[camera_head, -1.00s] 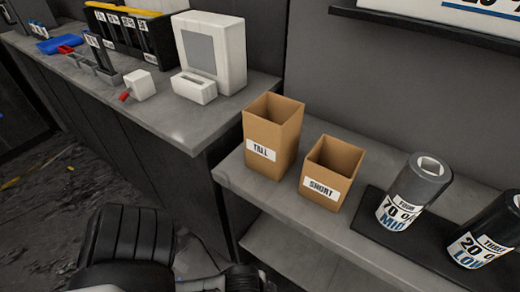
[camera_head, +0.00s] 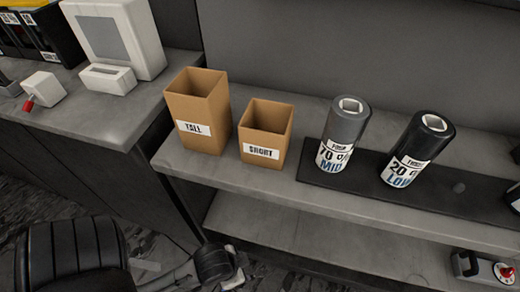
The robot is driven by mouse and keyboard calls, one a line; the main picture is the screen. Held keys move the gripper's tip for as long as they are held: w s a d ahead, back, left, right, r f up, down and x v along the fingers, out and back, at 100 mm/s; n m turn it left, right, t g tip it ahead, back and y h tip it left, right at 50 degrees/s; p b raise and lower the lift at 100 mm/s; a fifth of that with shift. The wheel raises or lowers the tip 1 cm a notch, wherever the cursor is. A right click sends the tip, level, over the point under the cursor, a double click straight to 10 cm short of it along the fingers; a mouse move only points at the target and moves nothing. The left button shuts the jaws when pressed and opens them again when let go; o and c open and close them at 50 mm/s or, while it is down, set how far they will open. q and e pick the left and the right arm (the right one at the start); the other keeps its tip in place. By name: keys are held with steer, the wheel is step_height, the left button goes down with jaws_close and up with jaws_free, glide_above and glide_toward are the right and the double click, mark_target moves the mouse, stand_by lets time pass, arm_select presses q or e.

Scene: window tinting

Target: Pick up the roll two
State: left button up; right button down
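No roll with a readable "two" label shows. A grey roll (camera_head: 345,130) labelled "FOUR 70% MID" stands upright on a black mat (camera_head: 455,200) on the shelf. A black roll (camera_head: 424,145) labelled "THREE 20% LOW" stands upright to its right. Part of another dark roll (camera_head: 514,196) is cut off by the right edge, and its label cannot be read.
Brown boxes labelled "TALL" (camera_head: 205,105) and "SHORT" (camera_head: 268,133) stand left of the rolls on the shelf (camera_head: 225,175). A grey counter (camera_head: 100,113) adjoins at left. A device with a red dial (camera_head: 480,268) sits below.

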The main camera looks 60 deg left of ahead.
steer(key=shift+c, duration=2.1)
jaws_free()
steer(key=shift+a, duration=0.1)
steer(key=o, duration=0.3)
